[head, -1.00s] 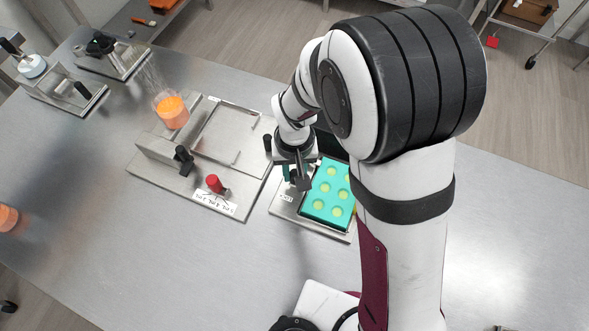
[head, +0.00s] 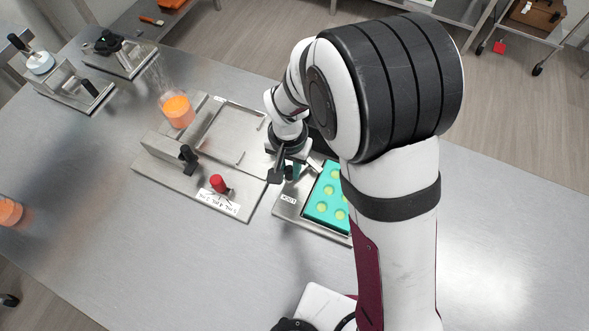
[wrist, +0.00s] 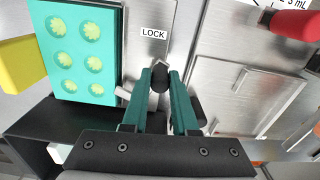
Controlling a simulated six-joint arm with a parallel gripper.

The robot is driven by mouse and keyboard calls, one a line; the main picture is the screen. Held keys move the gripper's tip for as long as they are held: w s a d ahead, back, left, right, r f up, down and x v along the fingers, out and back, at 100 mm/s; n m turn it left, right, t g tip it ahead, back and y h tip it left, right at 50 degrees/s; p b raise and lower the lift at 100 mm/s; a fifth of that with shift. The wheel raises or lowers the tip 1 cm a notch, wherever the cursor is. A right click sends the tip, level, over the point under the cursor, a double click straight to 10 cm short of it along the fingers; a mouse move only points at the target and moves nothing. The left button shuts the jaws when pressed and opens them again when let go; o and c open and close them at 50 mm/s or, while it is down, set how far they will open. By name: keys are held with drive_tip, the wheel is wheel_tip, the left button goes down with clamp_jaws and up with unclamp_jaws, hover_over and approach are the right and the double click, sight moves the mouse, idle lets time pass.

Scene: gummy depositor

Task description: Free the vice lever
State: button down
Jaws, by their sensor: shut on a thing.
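A turquoise mould with several round light cavities (head: 323,213) sits in a metal vice plate (head: 285,208). It also shows at the left of the wrist view (wrist: 75,55). A white LOCK label (wrist: 153,34) is on the plate beside it. The vice lever shows in the wrist view as a dark knob (wrist: 160,77), near the label. My gripper (wrist: 162,86) is shut on this knob with its teal fingers on either side. In the head view my gripper (head: 287,173) is at the plate's far left corner. The lever is mostly hidden there.
Left of the plate is a metal depositor base with a red knob (head: 219,184), a black knob (head: 189,154) and an open frame (head: 225,138). An orange container (head: 178,111) stands behind.

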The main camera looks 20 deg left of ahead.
drive_tip(key=a+m, duration=0.1)
drive_tip(key=w+m, duration=0.1)
drive_tip(key=m, duration=0.1)
drive_tip(key=shift+a+m, duration=0.3)
drive_tip(key=shift+a, duration=0.05)
drive_tip(key=shift+w+a+m, duration=0.35)
drive_tip(key=shift+w+m, duration=0.1)
drive_tip(key=shift+m, duration=0.5)
drive_tip(key=shift+w+a+m, duration=0.3)
drive_tip(key=shift+w+m, duration=0.1)
drive_tip(key=shift+m, duration=0.55)
drive_tip(key=shift+w, duration=0.1)
drive_tip(key=c, duration=0.7)
unclamp_jaws()
drive_tip(key=shift+r, duration=0.1)
wheel_tip(320, 180, up, 16)
drive_tip(key=shift+f, duration=0.2)
